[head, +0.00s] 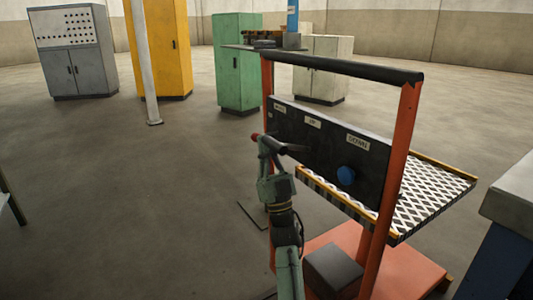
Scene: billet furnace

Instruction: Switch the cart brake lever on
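The orange cart (400,145) has a black control panel (325,155) with labels that appear to read BRAKE, UP and DOWN. The small leftmost label (280,107) is hard to read. A red knob (256,136) shows just left of the panel, at the tip of my gripper; it looks like the end of the brake lever, whose shaft is hidden. My gripper (268,143) is at the panel's left end, under the leftmost label. A dark bar (292,149) sticks out to its right; I cannot tell whether it is a finger or the lever. Finger opening and contact are unclear.
A blue button (346,176) sits below the DOWN label. The black handle bar (340,67) crosses above the panel. A mesh platform (430,195) lies behind it. A grey-topped table (512,195) stands at right. The floor (130,190) at left is mostly clear.

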